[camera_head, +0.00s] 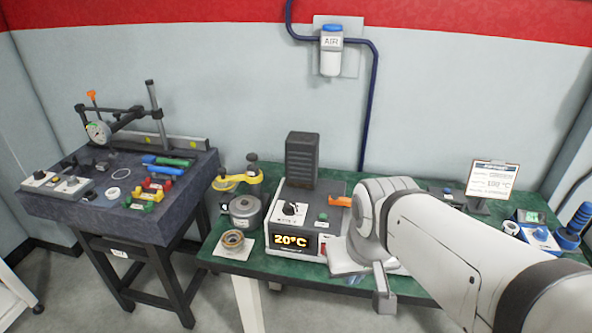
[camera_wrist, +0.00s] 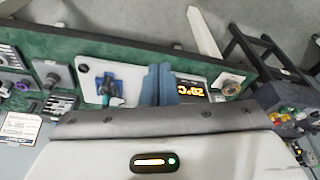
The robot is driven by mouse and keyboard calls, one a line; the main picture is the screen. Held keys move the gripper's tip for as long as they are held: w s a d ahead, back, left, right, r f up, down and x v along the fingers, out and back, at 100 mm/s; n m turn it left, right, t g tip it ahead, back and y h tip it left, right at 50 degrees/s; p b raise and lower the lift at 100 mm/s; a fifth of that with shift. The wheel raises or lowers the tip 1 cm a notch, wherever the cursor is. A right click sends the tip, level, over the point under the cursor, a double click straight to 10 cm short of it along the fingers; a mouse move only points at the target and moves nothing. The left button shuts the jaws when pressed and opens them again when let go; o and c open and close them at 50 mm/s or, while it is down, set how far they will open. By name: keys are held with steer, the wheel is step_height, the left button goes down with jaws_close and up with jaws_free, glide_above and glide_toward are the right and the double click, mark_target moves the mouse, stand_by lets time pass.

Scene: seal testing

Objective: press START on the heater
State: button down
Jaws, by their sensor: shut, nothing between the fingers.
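The heater (camera_head: 284,222) is a grey and white box on the green bench, with a dark ribbed block at its back. Its lit display (camera_head: 291,240) reads 20°C, and a black knob (camera_head: 290,208) sits on its top panel. A small green button (camera_head: 323,217) is right of the knob; its label is too small to read. A red switch is beside the display. In the wrist view the display (camera_wrist: 191,89) appears upside down, just right of my gripper (camera_wrist: 159,72). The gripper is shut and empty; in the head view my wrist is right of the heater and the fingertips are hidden.
A metal pot (camera_head: 245,212) and a brass ring part (camera_head: 232,240) stand left of the heater. An orange piece (camera_head: 340,201) is at its right. A dark side table (camera_head: 175,217) holds coloured tools and a dial gauge. A sign (camera_head: 492,180) stands at the right.

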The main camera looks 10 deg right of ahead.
steer(key=shift+w+d, duration=0.15)
steer(key=shift+w, duration=0.2)
steer(key=w+a+r+m+t+y+p, duration=0.1)
steer(key=w+a+m+y+p, duration=0.1)
steer(key=w+m, duration=0.4)
steer(key=w+a+r+m+t+y+p, duration=0.1)
steer(key=w+a+m+y+p, duration=0.2)
steer(key=w, duration=0.6)
steer(key=w+d+f+m+t+p, duration=0.1)
steer(key=w+d+m+t, duration=0.1)
steer(key=w+m, duration=0.4)
steer(key=w+d+f+m+t+h+p, duration=0.1)
steer(key=w+d+m, duration=0.3)
steer(key=w+m, duration=0.2)
steer(key=shift+w+d+f+m+t+h, duration=0.3)
steer(key=shift+d+f+m+t, duration=0.1)
steer(key=shift+m, duration=0.4)
steer(key=shift+f, duration=0.15)
